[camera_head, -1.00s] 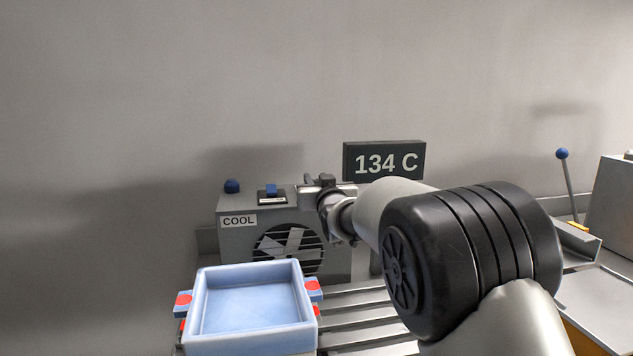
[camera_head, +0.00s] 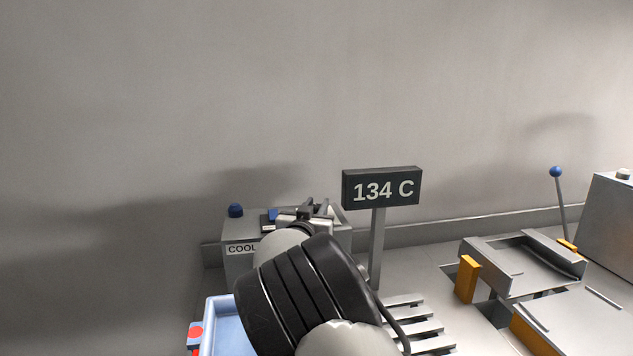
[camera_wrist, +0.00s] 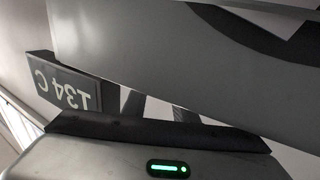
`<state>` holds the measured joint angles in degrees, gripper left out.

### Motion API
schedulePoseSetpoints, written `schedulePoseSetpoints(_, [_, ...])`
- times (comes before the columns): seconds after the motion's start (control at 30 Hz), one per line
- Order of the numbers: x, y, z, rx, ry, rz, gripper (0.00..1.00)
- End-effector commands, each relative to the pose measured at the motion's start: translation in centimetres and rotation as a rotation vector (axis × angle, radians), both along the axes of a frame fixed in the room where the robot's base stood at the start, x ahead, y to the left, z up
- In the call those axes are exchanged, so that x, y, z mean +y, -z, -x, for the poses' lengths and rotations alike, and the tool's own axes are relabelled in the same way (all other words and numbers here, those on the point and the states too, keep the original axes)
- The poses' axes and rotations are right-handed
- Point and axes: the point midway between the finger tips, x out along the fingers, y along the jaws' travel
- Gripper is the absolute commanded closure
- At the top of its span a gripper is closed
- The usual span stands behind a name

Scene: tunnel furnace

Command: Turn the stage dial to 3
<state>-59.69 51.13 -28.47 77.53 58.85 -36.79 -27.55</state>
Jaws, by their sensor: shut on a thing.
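The grey box labelled COOL (camera_head: 236,262) stands at the left of the bench; my arm hides much of its front. A small blue part (camera_head: 272,214) on a dark base shows just left of my gripper (camera_head: 316,208), which lies over the box top. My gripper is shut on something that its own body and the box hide. I cannot make out a stage dial or its numbers. In the wrist view the dark fingers (camera_wrist: 158,112) run behind the large grey box face (camera_wrist: 170,55), their tips hidden.
A sign reading 134 C (camera_head: 382,187) stands on a post close right of the box; it is upside down in the wrist view. A blue tray (camera_head: 216,325) is partly behind my arm. A blue-knobbed lever (camera_head: 556,172) and metal trays are at the right.

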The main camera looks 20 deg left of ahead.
Motion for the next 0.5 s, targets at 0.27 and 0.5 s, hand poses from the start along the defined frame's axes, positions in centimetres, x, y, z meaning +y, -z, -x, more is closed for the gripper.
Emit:
schedulePoseSetpoints(0.27, [0.05, -0.55, -0.06, 0.001, 0.15, -0.003, 0.97])
schedulePoseSetpoints(0.5, [0.0, -0.26, -0.08, -0.002, 0.231, -0.004, 0.97])
